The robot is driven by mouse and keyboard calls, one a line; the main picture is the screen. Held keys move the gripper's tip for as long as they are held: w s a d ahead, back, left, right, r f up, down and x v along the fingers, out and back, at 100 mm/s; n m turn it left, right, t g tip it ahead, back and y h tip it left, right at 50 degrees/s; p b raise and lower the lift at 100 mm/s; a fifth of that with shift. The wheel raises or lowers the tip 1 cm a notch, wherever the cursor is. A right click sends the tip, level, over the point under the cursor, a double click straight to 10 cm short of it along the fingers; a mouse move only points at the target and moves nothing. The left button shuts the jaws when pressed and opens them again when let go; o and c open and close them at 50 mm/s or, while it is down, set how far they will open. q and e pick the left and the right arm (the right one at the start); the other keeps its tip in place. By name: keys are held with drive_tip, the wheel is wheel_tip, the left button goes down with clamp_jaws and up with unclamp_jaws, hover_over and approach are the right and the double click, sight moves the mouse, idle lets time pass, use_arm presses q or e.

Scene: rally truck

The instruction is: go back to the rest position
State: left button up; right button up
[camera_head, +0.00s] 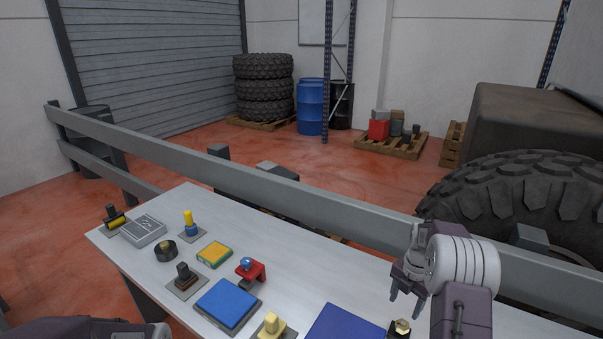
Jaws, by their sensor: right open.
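My right gripper (405,288) hangs over the right part of the grey table (172,255), its fingers pointing down and apart. Nothing shows between them. A dark blue flat block (342,324) lies to its left, and a small piece with a gold top (402,326) stands just below its fingers in the picture. Part of my left arm shows at the lower left corner, but its gripper fingers are not in view.
The table holds a blue pad (227,304), a green-yellow block (214,253), a red bracket (252,270), a grey box (144,231) and several knobbed pieces. A grey rail (330,197) runs behind the table. A large tyre (500,195) stands at right.

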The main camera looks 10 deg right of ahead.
drive_tip(key=a+r+n+t, duration=0.1)
drive_tip(key=a+r+n, duration=0.1)
drive_tip(key=a+r, duration=0.75)
drive_tip(key=s+a+f+m, duration=0.2)
drive_tip(key=s+a+m, duration=0.3)
drive_tip(key=s+m, duration=0.4)
drive_tip(key=s+a+f+m, duration=0.3)
drive_tip(key=s+m, duration=0.6)
drive_tip(key=m, duration=0.8)
drive_tip(key=shift+a+f, duration=0.3)
drive_tip(key=shift+a, duration=0.85)
